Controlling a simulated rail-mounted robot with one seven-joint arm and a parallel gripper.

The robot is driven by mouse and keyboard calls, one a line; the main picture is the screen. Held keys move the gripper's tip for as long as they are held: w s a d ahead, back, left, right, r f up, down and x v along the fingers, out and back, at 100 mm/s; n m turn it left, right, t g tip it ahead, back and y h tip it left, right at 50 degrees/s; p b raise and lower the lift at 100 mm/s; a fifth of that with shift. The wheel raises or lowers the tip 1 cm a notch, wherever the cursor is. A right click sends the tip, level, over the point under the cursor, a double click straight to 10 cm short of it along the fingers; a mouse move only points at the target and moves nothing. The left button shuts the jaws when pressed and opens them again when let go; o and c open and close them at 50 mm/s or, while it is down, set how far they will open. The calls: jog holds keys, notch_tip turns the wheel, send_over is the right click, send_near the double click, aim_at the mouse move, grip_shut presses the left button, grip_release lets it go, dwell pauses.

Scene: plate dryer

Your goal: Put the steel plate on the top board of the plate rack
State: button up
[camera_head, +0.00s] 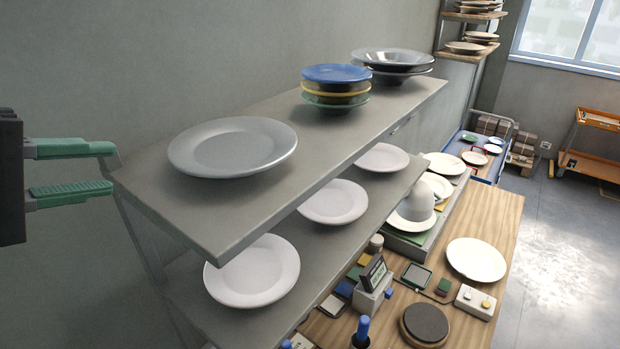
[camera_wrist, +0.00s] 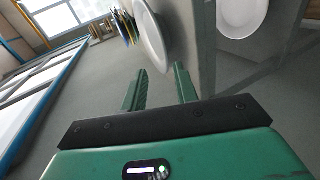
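The steel plate (camera_head: 233,146), grey and wide-rimmed, lies flat on the top board (camera_head: 215,215) of the plate rack, near its left end. It looks fully supported and apart from the other dishes. My gripper (camera_head: 108,168), with two green fingers, is just off the left end of the board at about its height. The fingers are spread with nothing between them and do not touch the plate. In the wrist view, a pale plate (camera_wrist: 151,34) lies beyond the open fingertips (camera_wrist: 161,73), beside the grey board (camera_wrist: 201,45).
A stack of coloured bowls (camera_head: 336,85) and grey dishes (camera_head: 391,60) stand farther along the top board. White plates (camera_head: 252,272) lie on the lower board (camera_head: 290,262). A wooden table (camera_head: 500,225) with small devices is at the right. Space left of the rack looks clear.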

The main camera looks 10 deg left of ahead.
jog(key=w+d+m+t, duration=0.1)
jog(key=w+d, duration=0.1)
jog(key=d, duration=0.1)
jog(key=w+d+m+t, duration=0.1)
jog(key=w+d, duration=0.1)
jog(key=d, duration=0.1)
jog(key=w+d+f+m+t+y, duration=0.1)
jog(key=w+d, duration=0.1)
jog(key=d, duration=0.1)
jog(key=shift+w+d+m, duration=0.3)
jog(key=shift+w+d, duration=0.05)
jog(key=shift+d, duration=0.05)
jog(key=d, duration=0.2)
jog(key=d+m+t, duration=0.1)
jog(key=d, duration=0.1)
jog(key=w+d+m+t, duration=0.1)
jog(key=d, duration=0.1)
jog(key=shift+r+y, duration=0.2)
jog(key=shift+y, duration=0.2)
jog(key=s+d+r+m+t+y, duration=0.4)
jog(key=s+d+m+t, duration=0.2)
jog(key=s+d, duration=0.6)
jog(key=shift+d+m+t, duration=0.35)
jog(key=shift+m+t, duration=0.05)
jog(key=shift+t, duration=0.4)
notch_tip(320, 180, up, 2)
jog(key=shift+p, duration=1)
